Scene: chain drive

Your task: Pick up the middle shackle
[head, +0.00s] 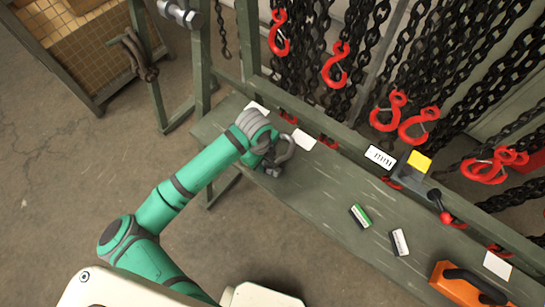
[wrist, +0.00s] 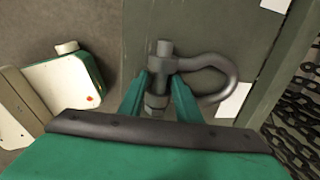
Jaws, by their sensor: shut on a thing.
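A grey metal shackle (head: 287,150) is at the end of my arm, over the left part of the green workbench (head: 320,207). In the wrist view the shackle (wrist: 232,72) has its bow pointing right and its pin end between my fingers. My gripper (wrist: 160,88) is shut on the pin end; it also shows in the head view (head: 271,163). Whether the shackle touches the bench top is not clear. No other loose shackle is plainly visible on the bench, so I cannot tell its place in a row.
Black chains with red hooks (head: 337,66) hang behind the bench. White cards (head: 303,139) lie along its back edge. A vise-like fixture with a yellow block (head: 419,161), a green-white block (head: 360,215), a grey-white block (head: 399,243) and an orange tool (head: 458,288) stand to the right.

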